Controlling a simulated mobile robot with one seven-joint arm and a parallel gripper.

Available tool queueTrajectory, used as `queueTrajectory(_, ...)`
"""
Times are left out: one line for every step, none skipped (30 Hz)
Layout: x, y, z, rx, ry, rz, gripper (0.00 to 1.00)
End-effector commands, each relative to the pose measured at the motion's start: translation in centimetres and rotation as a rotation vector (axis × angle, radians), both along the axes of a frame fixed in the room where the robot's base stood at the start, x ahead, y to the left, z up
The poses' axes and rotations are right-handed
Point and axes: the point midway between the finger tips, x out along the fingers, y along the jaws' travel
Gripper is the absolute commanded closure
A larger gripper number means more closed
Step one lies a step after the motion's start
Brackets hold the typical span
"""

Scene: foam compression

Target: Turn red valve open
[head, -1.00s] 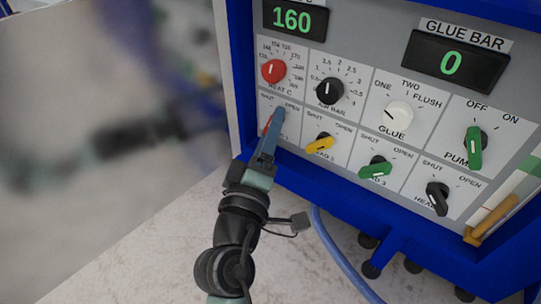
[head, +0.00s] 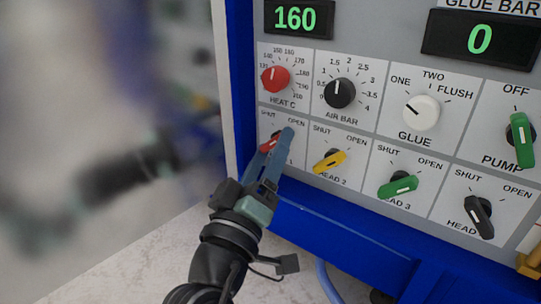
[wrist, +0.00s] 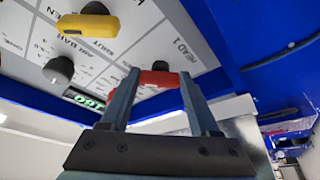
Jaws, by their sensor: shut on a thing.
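The red valve (head: 268,144) is at the lower left of the control panel, under SHUT and OPEN marks, on the section labelled HEAD 1 in the wrist view. My gripper (head: 277,147) reaches it from below, with its blue-grey fingers over the handle and partly hiding it in the head view. In the wrist view the red handle (wrist: 158,78) lies across between the two fingertips of my gripper (wrist: 160,82), which is shut on it. The handle's exact pointing direction is hard to read behind the fingers.
Right of the red valve are a yellow valve (head: 330,161), a green valve (head: 398,186) and a black valve (head: 479,216). Above it sits the red HEAT C knob (head: 275,79), beside the black AIR BAR knob (head: 340,93). A blue frame (head: 330,235) edges the panel below.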

Motion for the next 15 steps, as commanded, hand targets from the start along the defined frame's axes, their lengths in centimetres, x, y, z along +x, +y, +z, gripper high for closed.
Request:
queueTrajectory(0.01,0.05,-0.05,0.004,0.001,0.002,0.93)
queueTrajectory(0.01,0.05,-0.05,0.004,0.001,0.002,0.93)
queueTrajectory(0.02,0.04,-0.05,0.004,0.001,0.002,0.93)
queueTrajectory(0.02,0.04,-0.05,0.004,0.001,0.002,0.93)
queueTrajectory(0.02,0.04,-0.05,0.004,0.001,0.002,0.93)
queueTrajectory(0.02,0.04,-0.05,0.004,0.001,0.002,0.93)
queueTrajectory(0.02,0.04,-0.05,0.004,0.0,0.002,0.93)
queueTrajectory(0.02,0.05,-0.04,0.004,0.0,0.002,0.32)
queueTrajectory(0.02,0.05,-0.04,0.004,0.0,0.002,0.25)
queueTrajectory(0.01,0.04,-0.03,0.003,0.001,0.002,0.2)
queueTrajectory(0.01,0.04,-0.03,0.003,0.001,0.002,0.14)
queueTrajectory(0.02,0.03,-0.02,0.003,0.001,0.002,0.07)
queueTrajectory(0.02,0.03,-0.02,0.003,0.0,0.001,0.07)
queueTrajectory(0.01,0.02,-0.01,0.002,0.0,0.001,0.07)
queueTrajectory(0.01,0.02,-0.01,0.002,0.0,0.001,0.07)
